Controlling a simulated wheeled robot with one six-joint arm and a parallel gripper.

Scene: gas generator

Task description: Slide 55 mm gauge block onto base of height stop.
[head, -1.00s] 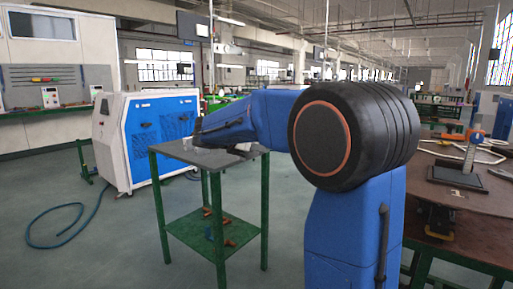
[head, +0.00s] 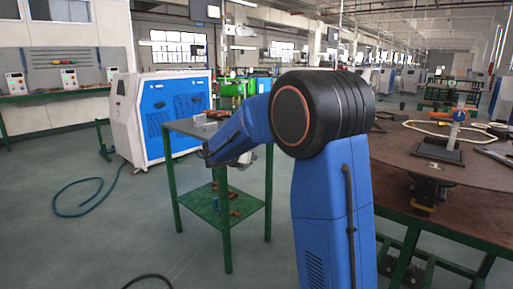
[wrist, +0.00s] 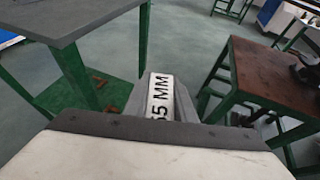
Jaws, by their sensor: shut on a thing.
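The gauge block (wrist: 160,98), a pale block with "55 MM" in black, shows in the wrist view. My gripper (wrist: 163,88) is shut on it, with a grey finger on each side. In the head view my forearm points left, near the front edge of the small green-legged table; the block cannot be made out there.
The small table (head: 185,128) has a grey top with small items on it and a green lower shelf (head: 225,207). The brown table (head: 400,165) also holds a pale looped frame (head: 440,125). A blue-and-white machine (head: 165,105) stands behind left. The floor at front left is mostly clear.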

